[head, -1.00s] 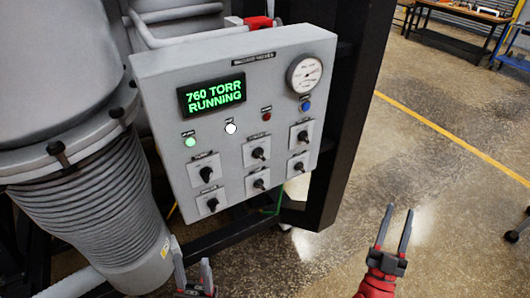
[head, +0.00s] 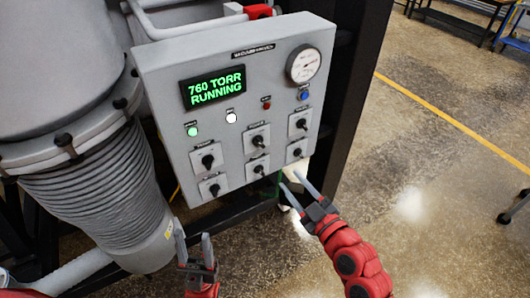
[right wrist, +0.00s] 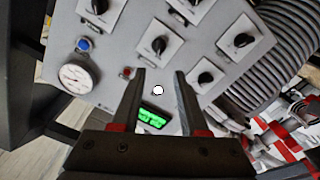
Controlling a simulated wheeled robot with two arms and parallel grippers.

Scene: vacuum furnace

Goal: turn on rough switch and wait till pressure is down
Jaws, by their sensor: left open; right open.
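The grey control panel (head: 222,150) carries a lit display (head: 213,88) reading "760 TORR RUNNING" in green. A round pressure gauge (head: 304,63) is at its upper right. Several black rotary switches, such as this one (head: 258,141), sit in rows on the lower half; their labels are too small to read, so I cannot tell the rough switch. My right gripper (head: 291,180) is open and empty by the panel's lower right. In the right wrist view its open jaws (right wrist: 160,74) point at the panel face, with a switch (right wrist: 159,44) beyond them. My left gripper (head: 192,231) is open and empty below the panel.
A green light (head: 193,131), a white light (head: 231,118), a red light (head: 266,104) and a blue button (head: 304,95) lie above the switches. A ribbed grey bellows (head: 95,190) stands left of the panel. A dark frame post (head: 350,90) stands right of it, with open floor beyond.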

